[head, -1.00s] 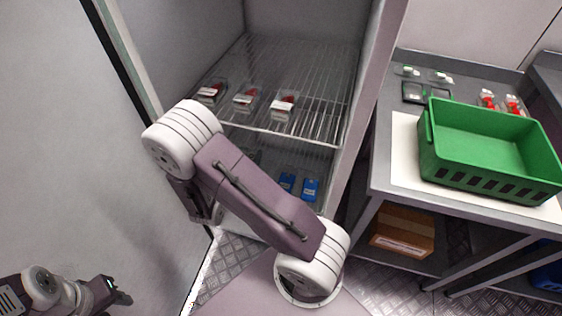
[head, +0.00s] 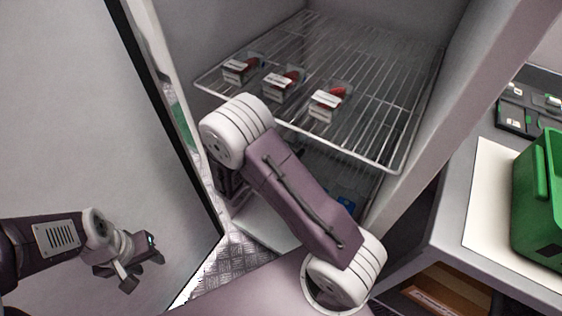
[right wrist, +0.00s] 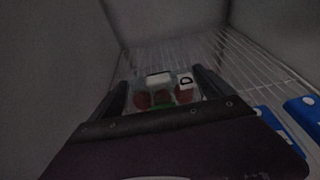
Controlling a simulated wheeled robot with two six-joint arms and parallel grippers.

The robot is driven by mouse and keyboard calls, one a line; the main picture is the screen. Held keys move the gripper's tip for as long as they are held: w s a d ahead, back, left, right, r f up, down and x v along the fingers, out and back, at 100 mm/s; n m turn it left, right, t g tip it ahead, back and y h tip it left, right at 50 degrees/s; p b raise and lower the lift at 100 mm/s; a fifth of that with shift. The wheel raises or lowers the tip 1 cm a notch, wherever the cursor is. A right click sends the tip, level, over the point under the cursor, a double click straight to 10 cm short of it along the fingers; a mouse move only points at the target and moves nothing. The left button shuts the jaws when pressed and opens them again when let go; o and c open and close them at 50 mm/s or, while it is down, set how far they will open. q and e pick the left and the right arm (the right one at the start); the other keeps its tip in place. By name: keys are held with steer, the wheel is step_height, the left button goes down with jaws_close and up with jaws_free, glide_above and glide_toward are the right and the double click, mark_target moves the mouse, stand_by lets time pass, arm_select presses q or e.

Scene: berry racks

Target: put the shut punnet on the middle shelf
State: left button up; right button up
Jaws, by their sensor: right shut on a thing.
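My right gripper (right wrist: 163,82) is shut on a clear punnet (right wrist: 160,95) with red berries and a white label, seen between its fingers in the right wrist view. In the head view my right arm reaches into the open cabinet below the upper visible wire shelf (head: 385,115) and hides this gripper and punnet. A wire shelf (right wrist: 178,55) lies ahead of the held punnet in the right wrist view. I cannot tell whether the punnet touches it. My left gripper (head: 143,270) is open and empty by the cabinet door (head: 80,110).
Three punnets (head: 328,102) of red berries stand along the front of the upper visible shelf. Blue objects (right wrist: 301,112) lie to the right of my right gripper. A green crate (head: 540,190) stands on the table at the right, with a cardboard box (head: 440,293) below.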

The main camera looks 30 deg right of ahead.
steer(key=a+f, duration=0.1)
steer(key=w+a+f+b, duration=0.1)
steer(key=a, duration=0.1)
steer(key=shift+a+f, duration=0.25)
steer(key=shift+a, duration=0.05)
steer(key=shift+w+a+f, duration=0.1)
steer(key=shift+w+a, duration=0.05)
steer(key=shift+a, duration=0.2)
step_height(320, 180, down, 4)
steer(key=b, duration=0.3)
steer(key=shift+f, duration=0.2)
steer(key=shift+r, duration=0.2)
steer(key=shift+f, duration=0.2)
steer(key=o, duration=1.3)
steer(key=shift+r+p, duration=0.35)
steer(key=shift+p+v, duration=2.3)
steer(key=shift+v, duration=3.65)
